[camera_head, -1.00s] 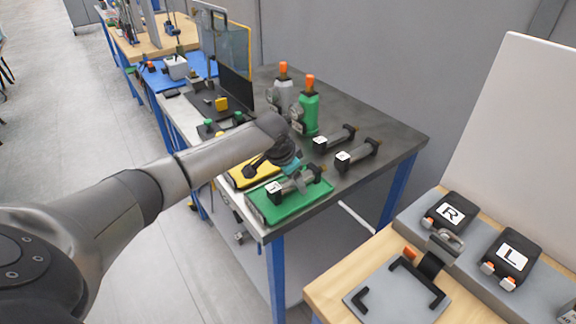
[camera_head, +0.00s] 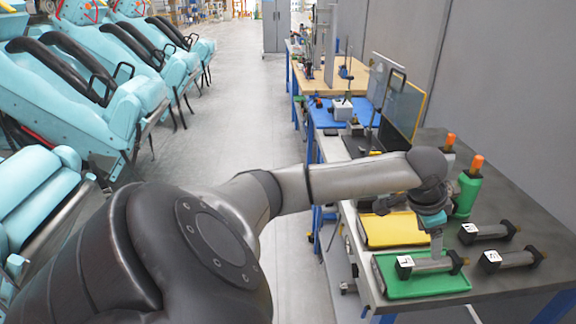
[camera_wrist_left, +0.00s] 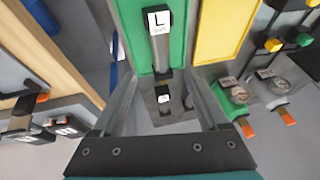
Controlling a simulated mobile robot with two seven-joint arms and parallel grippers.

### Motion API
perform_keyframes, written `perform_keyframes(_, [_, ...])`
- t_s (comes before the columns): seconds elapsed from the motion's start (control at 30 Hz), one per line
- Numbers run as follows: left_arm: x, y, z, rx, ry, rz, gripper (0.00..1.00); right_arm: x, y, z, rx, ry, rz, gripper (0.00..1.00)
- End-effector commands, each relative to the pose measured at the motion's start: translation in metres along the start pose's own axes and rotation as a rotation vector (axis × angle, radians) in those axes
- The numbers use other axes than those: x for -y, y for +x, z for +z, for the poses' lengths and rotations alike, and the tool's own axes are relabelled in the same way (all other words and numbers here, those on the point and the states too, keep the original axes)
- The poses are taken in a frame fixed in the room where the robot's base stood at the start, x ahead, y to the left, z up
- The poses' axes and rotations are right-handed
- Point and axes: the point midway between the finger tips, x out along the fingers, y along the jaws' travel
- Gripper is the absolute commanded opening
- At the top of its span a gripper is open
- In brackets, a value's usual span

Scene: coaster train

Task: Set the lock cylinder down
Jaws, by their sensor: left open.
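The lock cylinder (camera_head: 428,265), a grey rod with dark ends and a white label, lies flat on the green tray (camera_head: 396,289) on the grey bench. In the left wrist view the cylinder (camera_wrist_left: 159,45) shows its "L" label, with the green tray (camera_wrist_left: 134,45) beneath it. My left gripper (camera_head: 437,246) points down over the cylinder, its hand hiding part of the scene behind. In the wrist view the left gripper (camera_wrist_left: 165,76) has its fingers spread, with a gap on both sides of the rod. My right gripper is out of view.
A yellow tray (camera_head: 372,232) lies beside the green one. Two similar cylinders (camera_head: 485,232) (camera_head: 512,259) lie to the right. A green bottle-shaped unit with an orange top (camera_head: 466,193) stands behind. Teal train seats (camera_head: 75,100) line the left, across a clear floor.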

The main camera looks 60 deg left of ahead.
Motion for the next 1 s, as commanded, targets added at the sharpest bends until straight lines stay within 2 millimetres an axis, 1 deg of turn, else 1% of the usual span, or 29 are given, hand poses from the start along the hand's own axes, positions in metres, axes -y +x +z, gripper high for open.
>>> perform_keyframes(0.07, [-0.009, 0.005, -0.003, -0.019, 0.008, 0.010, 0.77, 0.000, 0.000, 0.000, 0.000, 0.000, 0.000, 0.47])
perform_keyframes(0.17, [-0.036, 0.021, -0.015, -0.097, 0.030, 0.036, 0.77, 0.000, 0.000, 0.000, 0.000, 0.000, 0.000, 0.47])
perform_keyframes(0.27, [-0.077, 0.037, -0.032, -0.229, 0.047, 0.071, 0.77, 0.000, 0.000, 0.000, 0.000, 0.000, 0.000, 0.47])
perform_keyframes(0.3, [-0.093, 0.041, -0.038, -0.287, 0.048, 0.085, 0.77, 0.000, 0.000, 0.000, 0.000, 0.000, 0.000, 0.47])
perform_keyframes(0.4, [-0.126, 0.048, -0.050, -0.415, 0.035, 0.107, 0.77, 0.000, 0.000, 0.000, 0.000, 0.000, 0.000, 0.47])
perform_keyframes(0.47, [-0.141, 0.053, -0.052, -0.474, 0.016, 0.112, 0.77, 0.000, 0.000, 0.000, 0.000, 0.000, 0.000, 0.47])
perform_keyframes(0.5, [-0.148, 0.059, -0.051, -0.503, -0.002, 0.112, 0.77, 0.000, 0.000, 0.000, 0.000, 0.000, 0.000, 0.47])
perform_keyframes(0.57, [-0.155, 0.075, -0.043, -0.526, -0.036, 0.105, 0.77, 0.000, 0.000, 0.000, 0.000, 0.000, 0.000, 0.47])
perform_keyframes(0.6, [-0.158, 0.091, -0.032, -0.521, -0.065, 0.096, 0.77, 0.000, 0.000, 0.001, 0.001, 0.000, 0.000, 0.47])
perform_keyframes(0.67, [-0.157, 0.117, -0.011, -0.492, -0.099, 0.077, 0.77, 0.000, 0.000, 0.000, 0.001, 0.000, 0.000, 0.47])
perform_keyframes(0.7, [-0.157, 0.133, 0.005, -0.465, -0.118, 0.066, 0.77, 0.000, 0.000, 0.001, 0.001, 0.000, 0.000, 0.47])
perform_keyframes(0.77, [-0.157, 0.159, 0.033, -0.415, -0.143, 0.051, 0.77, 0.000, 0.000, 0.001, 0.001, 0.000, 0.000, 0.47])
perform_keyframes(0.8, [-0.160, 0.176, 0.054, -0.377, -0.159, 0.042, 0.77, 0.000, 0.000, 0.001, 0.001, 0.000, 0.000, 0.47])
perform_keyframes(0.87, [-0.165, 0.201, 0.090, -0.313, -0.182, 0.030, 0.77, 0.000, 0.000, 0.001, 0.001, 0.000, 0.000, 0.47])
perform_keyframes(0.9, [-0.171, 0.217, 0.118, -0.268, -0.196, 0.023, 0.77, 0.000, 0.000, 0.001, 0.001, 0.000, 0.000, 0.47])
perform_keyframes(0.97, [-0.183, 0.238, 0.163, -0.195, -0.211, 0.016, 0.77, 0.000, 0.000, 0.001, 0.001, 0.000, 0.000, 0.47])
perform_keyframes(1.0, [-0.193, 0.251, 0.195, -0.146, -0.219, 0.013, 0.77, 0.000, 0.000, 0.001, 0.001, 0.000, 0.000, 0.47])
